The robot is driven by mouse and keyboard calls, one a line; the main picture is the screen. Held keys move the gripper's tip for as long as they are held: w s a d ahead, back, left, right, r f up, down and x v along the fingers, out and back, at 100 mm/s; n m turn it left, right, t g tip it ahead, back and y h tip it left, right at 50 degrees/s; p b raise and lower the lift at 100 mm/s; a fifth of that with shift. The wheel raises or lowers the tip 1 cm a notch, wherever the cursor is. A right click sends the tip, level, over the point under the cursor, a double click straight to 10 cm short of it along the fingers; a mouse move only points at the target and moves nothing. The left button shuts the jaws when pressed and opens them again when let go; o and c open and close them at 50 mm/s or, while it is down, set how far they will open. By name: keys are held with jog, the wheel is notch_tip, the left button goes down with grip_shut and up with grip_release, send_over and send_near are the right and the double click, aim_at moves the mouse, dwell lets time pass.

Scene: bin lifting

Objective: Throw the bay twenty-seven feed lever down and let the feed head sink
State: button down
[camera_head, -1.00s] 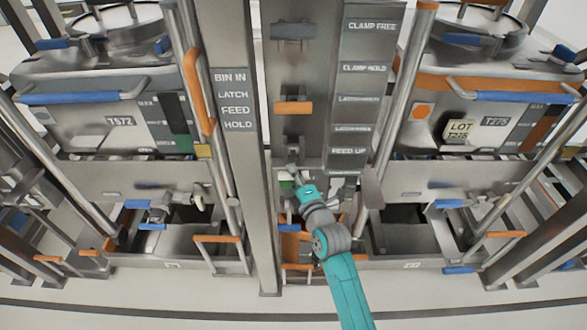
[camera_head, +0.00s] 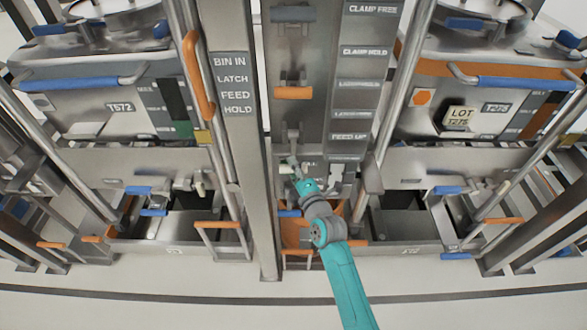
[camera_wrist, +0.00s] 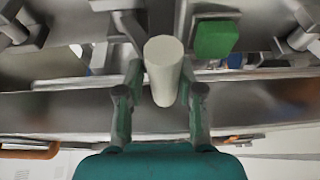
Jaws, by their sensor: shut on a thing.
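A pale, round-ended lever grip (camera_wrist: 164,72) stands between my gripper's two fingers in the wrist view. My gripper (camera_wrist: 161,88) is shut on it, with one finger on each side. In the head view my gripper (camera_head: 294,177) is low on the central column, below the FEED UP label (camera_head: 349,137). The grip is small and partly hidden by my gripper there. A green block (camera_wrist: 215,38) sits to the right of the grip in the wrist view. I cannot make out the feed head for certain.
An orange handle (camera_head: 293,92) and a blue-grey handle (camera_head: 293,14) are higher on the column. A label post (camera_head: 237,92) stands at left. Floor in front is clear.

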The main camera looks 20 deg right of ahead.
jog(key=shift+d+f, duration=0.1)
jog(key=shift+f, duration=0.25)
jog(key=c, duration=1.2)
grip_release()
jog(key=o, duration=0.3)
jog(key=shift+w+f, duration=0.1)
jog(key=shift+w, duration=0.1)
jog(key=shift+s, duration=0.1)
jog(key=s, duration=0.8)
jog(key=s+d, duration=0.1)
jog(key=s, duration=0.2)
jog(key=shift+s+r, duration=0.3)
jog(key=shift+s, duration=0.1)
